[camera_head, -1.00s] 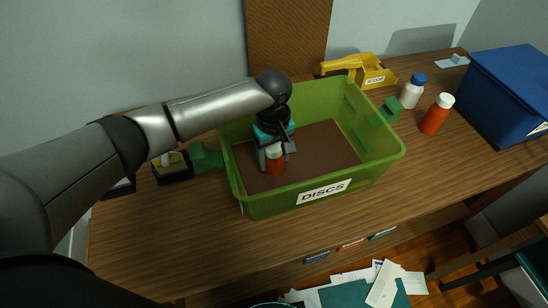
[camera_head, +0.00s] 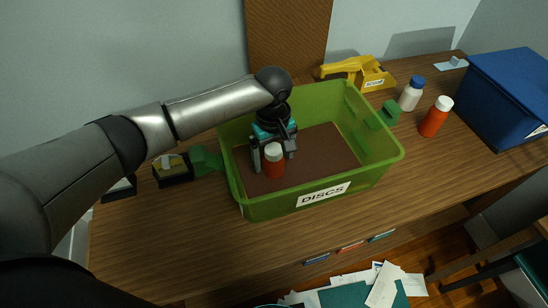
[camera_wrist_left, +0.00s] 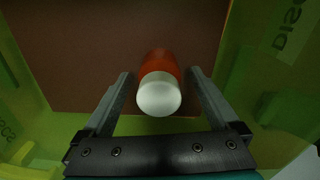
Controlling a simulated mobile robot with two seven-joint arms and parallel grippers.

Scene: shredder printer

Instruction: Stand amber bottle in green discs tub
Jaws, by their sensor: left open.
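The green discs tub (camera_head: 262,206) stands on the wooden table with a "DISCS" label on its front wall. An amber bottle with a white cap (camera_head: 274,162) stands upright inside it, toward the left of the brown floor. My left gripper (camera_head: 270,158) reaches down into the tub and is open, with its fingers on either side of the bottle. In the left wrist view the amber bottle (camera_wrist_left: 160,85) sits between the two spread fingers, with gaps on both sides. A second amber bottle with a white cap (camera_head: 435,117) stands on the table right of the tub. My right gripper is not in view.
A white bottle with a blue cap (camera_head: 411,94), a yellow scoop bin (camera_head: 372,74) and a blue box (camera_head: 512,92) stand to the right and back. A small dark-and-yellow item (camera_head: 173,170) lies left of the tub. The front table strip is clear.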

